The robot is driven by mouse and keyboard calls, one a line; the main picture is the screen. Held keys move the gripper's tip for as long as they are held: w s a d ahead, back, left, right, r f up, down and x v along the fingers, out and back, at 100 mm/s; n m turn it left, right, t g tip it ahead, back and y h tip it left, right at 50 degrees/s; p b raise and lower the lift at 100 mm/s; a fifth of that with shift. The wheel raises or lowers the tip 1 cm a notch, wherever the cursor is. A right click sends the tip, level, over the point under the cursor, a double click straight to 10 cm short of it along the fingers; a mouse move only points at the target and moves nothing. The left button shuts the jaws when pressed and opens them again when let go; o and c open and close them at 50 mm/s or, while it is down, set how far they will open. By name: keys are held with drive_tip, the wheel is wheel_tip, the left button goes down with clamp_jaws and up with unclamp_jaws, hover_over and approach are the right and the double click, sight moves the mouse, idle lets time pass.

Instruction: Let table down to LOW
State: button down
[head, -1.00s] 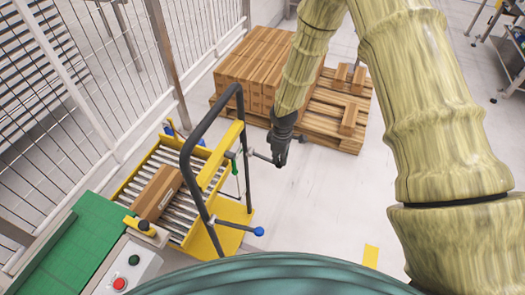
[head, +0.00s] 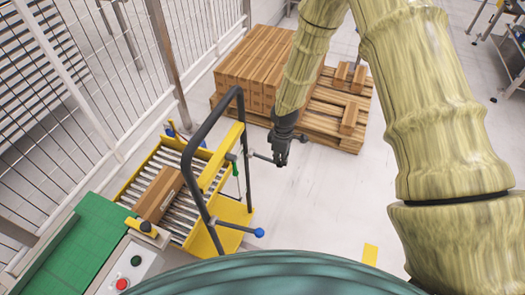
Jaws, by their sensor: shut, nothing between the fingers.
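The table is a yellow cart with a grey roller top (head: 205,172), low at the left, with a black tubular push handle (head: 187,150). A brown carton (head: 158,194) lies on its rollers. A lever with a blue ball knob (head: 259,232) sticks out to the right near the cart's base. A short dark rod (head: 262,157) sticks out from the handle's right upright towards my gripper. My dark gripper (head: 281,161) points down just right of this upright, shut and empty. Whether it touches the rod I cannot tell. No LOW marking is readable.
A wooden pallet (head: 330,139) with stacked cartons (head: 258,65) stands behind my gripper. A green conveyor (head: 70,250) and a panel with a red button (head: 122,284) are at the lower left. Mesh fencing (head: 90,80) runs along the left. The floor right of the cart is clear.

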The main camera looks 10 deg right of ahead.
drive_tip(key=shift+w+r, duration=0.1)
drive_tip(key=shift+r+p, duration=0.25)
drive_tip(key=shift+p, duration=0.05)
drive_tip(key=shift+w+a+r+p, duration=0.15)
drive_tip(key=shift+w+r+p, duration=0.1)
drive_tip(key=shift+r+p, duration=0.6)
drive_tip(key=shift+w+a+r+p, duration=0.2)
drive_tip(key=shift+r+p, duration=0.3)
drive_tip(key=shift+r, duration=0.55)
wheel_tip(320, 180, up, 6)
drive_tip(key=p, duration=0.4)
drive_tip(key=shift+s+f, duration=0.1)
